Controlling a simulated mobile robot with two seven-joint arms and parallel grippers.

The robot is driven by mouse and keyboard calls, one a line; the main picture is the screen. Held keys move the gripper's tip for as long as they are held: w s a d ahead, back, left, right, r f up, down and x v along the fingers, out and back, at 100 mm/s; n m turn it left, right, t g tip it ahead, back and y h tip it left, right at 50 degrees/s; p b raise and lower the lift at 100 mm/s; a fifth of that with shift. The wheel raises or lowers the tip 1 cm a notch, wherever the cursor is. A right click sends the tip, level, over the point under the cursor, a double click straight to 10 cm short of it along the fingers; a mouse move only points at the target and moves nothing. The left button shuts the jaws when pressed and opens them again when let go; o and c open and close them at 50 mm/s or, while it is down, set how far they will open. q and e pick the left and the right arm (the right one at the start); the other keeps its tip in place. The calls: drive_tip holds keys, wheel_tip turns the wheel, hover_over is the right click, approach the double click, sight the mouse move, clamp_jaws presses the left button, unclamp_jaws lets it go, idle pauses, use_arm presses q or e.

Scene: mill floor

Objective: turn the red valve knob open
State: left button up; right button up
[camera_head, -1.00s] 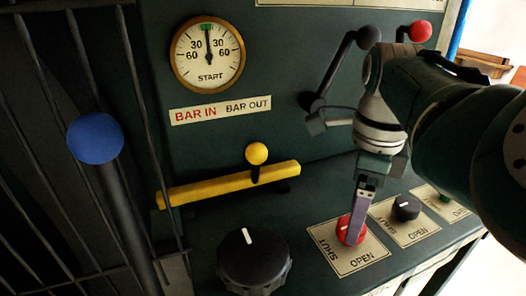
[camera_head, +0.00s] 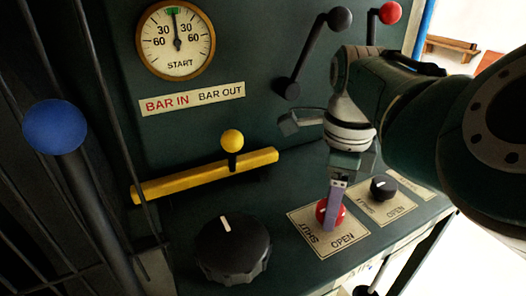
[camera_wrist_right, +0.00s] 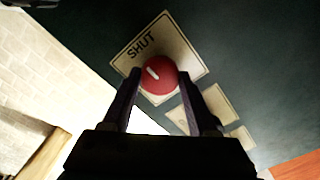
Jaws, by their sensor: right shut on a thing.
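The red valve knob (camera_head: 320,208) sits on a cream plate (camera_head: 308,239) marked SHUT and OPEN, on the sloping panel. In the right wrist view the round knob (camera_wrist_right: 160,80) has a white mark pointing up and left, toward the word SHUT. My right gripper (camera_head: 331,220) reaches down from above and is shut on the knob. Its two fingers (camera_wrist_right: 161,77) stand on either side of the knob in the wrist view. In the head view a finger hides part of the knob. My left gripper is not in view.
A smaller black knob (camera_head: 384,188) is close on the right and a large black knob (camera_head: 233,250) on the left. A yellow bar (camera_head: 190,180), a gauge (camera_head: 176,40) and levers with black (camera_head: 339,19) and red (camera_head: 390,13) balls stand behind. A blue-ball lever (camera_head: 55,126) is at left.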

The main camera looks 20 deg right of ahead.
drive_tip(key=c, duration=0.5)
drive_tip(key=shift+n, duration=0.3)
drive_tip(key=n+p, duration=0.2)
drive_tip(key=shift+r+n, duration=0.15)
drive_tip(key=shift+n, duration=0.15)
drive_tip(key=n+p, duration=0.1)
drive_tip(key=n, duration=0.2)
drive_tip(key=shift+n+p, duration=0.3)
drive_tip(key=n+p, duration=0.1)
drive_tip(key=n, duration=0.4)
drive_tip(key=n+p, duration=0.1)
drive_tip(key=n, duration=0.5)
drive_tip(key=o, duration=1.4)
